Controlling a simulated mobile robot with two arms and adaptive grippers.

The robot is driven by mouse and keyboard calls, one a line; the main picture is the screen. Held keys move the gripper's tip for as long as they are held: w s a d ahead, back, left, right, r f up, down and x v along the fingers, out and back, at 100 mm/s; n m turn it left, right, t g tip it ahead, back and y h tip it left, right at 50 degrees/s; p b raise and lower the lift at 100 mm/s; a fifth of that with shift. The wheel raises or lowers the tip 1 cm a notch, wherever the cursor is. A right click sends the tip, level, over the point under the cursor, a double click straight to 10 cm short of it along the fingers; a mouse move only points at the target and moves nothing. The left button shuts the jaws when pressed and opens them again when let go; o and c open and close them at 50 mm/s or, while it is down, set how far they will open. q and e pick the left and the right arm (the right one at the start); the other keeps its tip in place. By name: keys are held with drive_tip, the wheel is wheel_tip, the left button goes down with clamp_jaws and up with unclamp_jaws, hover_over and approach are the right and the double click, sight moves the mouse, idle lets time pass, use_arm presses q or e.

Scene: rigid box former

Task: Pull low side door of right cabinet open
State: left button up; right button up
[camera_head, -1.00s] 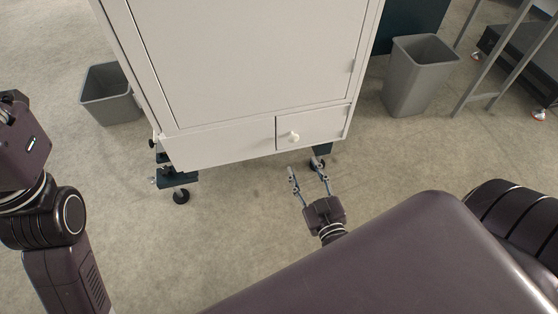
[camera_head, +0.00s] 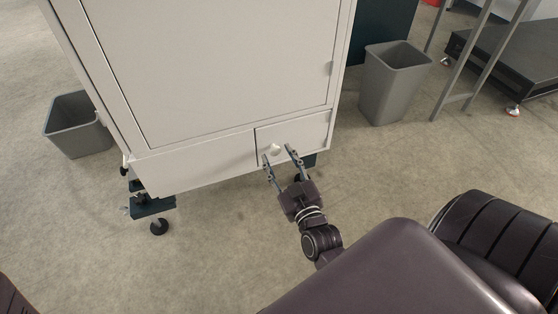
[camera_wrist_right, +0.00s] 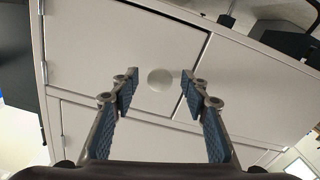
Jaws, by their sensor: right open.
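The white cabinet (camera_head: 200,70) stands on casters ahead of me. Its small low door (camera_head: 305,130) sits at the bottom right of the front and looks shut. A round white knob (camera_head: 274,149) is on that door, and the knob shows in the right wrist view (camera_wrist_right: 160,79) between the fingers. My right gripper (camera_head: 281,154) is open, with its fingertips close to the knob on either side in the picture. I cannot tell whether they touch it. In the right wrist view the open right gripper (camera_wrist_right: 160,88) has blue pads. My left gripper is out of view.
A grey bin (camera_head: 392,85) stands right of the cabinet and another grey bin (camera_head: 75,125) stands left of it. A metal-legged frame and a black platform (camera_head: 510,65) are at the far right. The floor in front is clear.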

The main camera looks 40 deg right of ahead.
clamp_jaws()
idle(0.3)
drive_tip(key=shift+s, duration=0.1)
